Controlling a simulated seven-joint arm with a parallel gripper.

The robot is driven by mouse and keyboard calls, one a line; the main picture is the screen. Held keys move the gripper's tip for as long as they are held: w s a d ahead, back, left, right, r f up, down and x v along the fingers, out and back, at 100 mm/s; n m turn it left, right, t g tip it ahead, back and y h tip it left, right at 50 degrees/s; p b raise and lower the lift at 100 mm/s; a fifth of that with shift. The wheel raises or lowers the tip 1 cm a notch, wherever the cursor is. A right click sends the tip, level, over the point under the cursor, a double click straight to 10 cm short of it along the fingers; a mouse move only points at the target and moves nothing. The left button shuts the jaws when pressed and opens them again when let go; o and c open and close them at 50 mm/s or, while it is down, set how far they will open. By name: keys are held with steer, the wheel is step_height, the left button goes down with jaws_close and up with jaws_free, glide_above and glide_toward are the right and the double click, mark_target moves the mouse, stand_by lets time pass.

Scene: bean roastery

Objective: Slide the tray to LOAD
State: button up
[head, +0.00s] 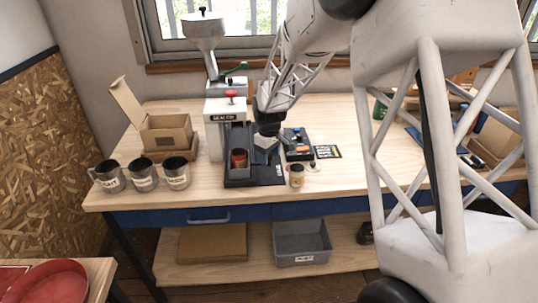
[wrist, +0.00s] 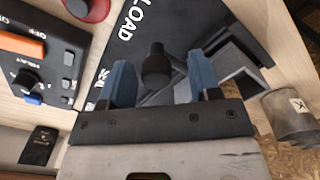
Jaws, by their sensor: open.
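My gripper (wrist: 160,80) has two blue fingers spread apart in the wrist view. A black round knob (wrist: 155,65) stands between them, with a gap on each side. A grey angular tray-like part (wrist: 240,85) lies on the black base to the right of the fingers; I cannot tell its full outline. White LOAD lettering (wrist: 130,25) is on the black base above the fingers. The arm hides part of this area.
A control box (wrist: 35,50) with orange and blue switches is close by; it also shows in the head view (head: 297,150). Several mugs (head: 143,176) and an open carton (head: 166,133) stand left.

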steer(key=shift+r, duration=0.15)
steer(key=shift+r, duration=3.75)
steer(key=shift+s+r, duration=0.1)
steer(key=shift+s+d+r, duration=0.1)
steer(key=shift+s+r, duration=0.1)
steer(key=s+d+r+m, duration=0.2)
steer(key=s+r, duration=0.2)
steer(key=s, duration=0.3)
steer(key=s+d+r+m+t, duration=0.1)
steer(key=s+d+r, duration=0.25)
steer(key=s, duration=0.45)
steer(key=s+d+r+m, duration=0.2)
steer(key=s+r, duration=0.2)
steer(key=s, duration=0.3)
steer(key=s+d+m, duration=0.1)
steer(key=s+m, duration=0.1)
steer(key=s, duration=0.8)
steer(key=s+d+m+t, duration=0.1)
steer(key=s+d+m, duration=0.1)
steer(key=s, duration=0.9)
steer(key=shift+s+f+t, duration=0.2)
steer(key=shift+f+t, duration=0.05)
steer(key=shift+t, duration=0.05)
